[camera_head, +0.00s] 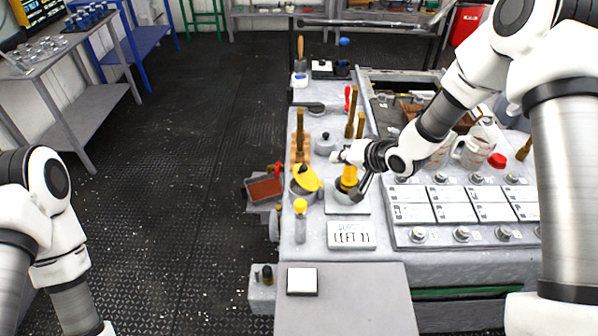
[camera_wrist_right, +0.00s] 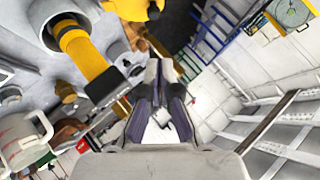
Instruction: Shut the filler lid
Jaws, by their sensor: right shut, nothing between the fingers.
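A yellow lid (camera_head: 306,178) sits tilted up over a round grey filler cup (camera_head: 302,192), on the left part of the grey bench. Part of the yellow lid (camera_wrist_right: 136,8) also shows at the top edge of the right wrist view. My right gripper (camera_head: 340,157) is shut and empty, to the right of the lid and apart from it. Its closed fingers (camera_wrist_right: 161,80) show in the wrist view. A yellow cylinder (camera_head: 349,174) stands close beside the gripper; it shows large in the wrist view (camera_wrist_right: 82,50). My left gripper is out of view.
A label plate (camera_head: 351,236) reading "LEFT 11" lies in front of the yellow cylinder. A yellow-capped bottle (camera_head: 300,222) stands in front of the cup. Upright brown handles (camera_head: 300,130) stand behind it. A panel with knobs (camera_head: 463,210) fills the right. The front grey surface (camera_head: 360,300) is mostly clear.

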